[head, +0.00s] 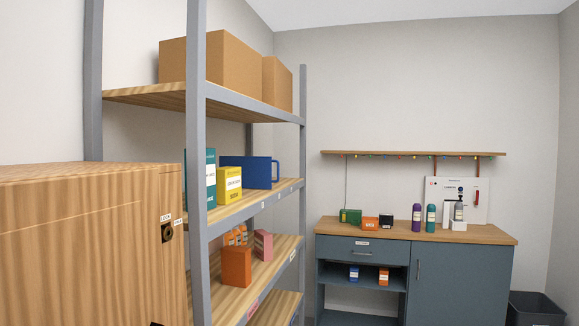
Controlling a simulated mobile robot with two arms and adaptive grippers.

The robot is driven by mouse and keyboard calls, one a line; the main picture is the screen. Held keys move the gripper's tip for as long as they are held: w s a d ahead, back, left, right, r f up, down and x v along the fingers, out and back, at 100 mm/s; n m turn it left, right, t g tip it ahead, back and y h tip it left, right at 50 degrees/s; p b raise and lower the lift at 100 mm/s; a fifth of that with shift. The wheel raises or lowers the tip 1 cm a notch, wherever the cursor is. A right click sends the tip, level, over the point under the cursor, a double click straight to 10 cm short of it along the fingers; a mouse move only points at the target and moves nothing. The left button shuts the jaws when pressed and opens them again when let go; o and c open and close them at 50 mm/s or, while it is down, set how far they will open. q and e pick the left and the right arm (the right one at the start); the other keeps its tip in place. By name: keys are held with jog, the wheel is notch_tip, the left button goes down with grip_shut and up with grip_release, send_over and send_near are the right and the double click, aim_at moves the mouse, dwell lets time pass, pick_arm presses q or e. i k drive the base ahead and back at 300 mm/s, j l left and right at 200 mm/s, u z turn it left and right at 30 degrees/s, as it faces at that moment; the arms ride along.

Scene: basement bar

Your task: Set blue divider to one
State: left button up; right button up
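A blue divider (258,172) stands upright on the middle shelf board (240,205) of the grey-framed rack at left centre. Its right end has an open, handle-like cutout. A yellow box (229,186) and a teal box (210,180) stand in front of its left part and hide some of it. Several small white labels (277,196) run along that shelf's front edge; their text is too small to read. Neither of my grippers is in view.
A wooden cabinet (85,245) fills the lower left, near the rack. Cardboard boxes (230,65) sit on the top shelf, orange (237,266) and pink boxes below. A grey-blue counter (461,275) with bottles stands at the back, a dark bin (535,310) at its right.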

aim_at(256, 170)
jog(key=i+l+u, duration=0.1)
jog(key=i+l, duration=0.3)
jog(key=i, duration=0.25)
jog(key=i+l+u, duration=0.1)
jog(key=i+l, duration=0.3)
jog(key=i, duration=0.2)
jog(key=i+l+u, duration=0.15)
jog(key=i+l, duration=0.35)
jog(key=i, duration=0.1)
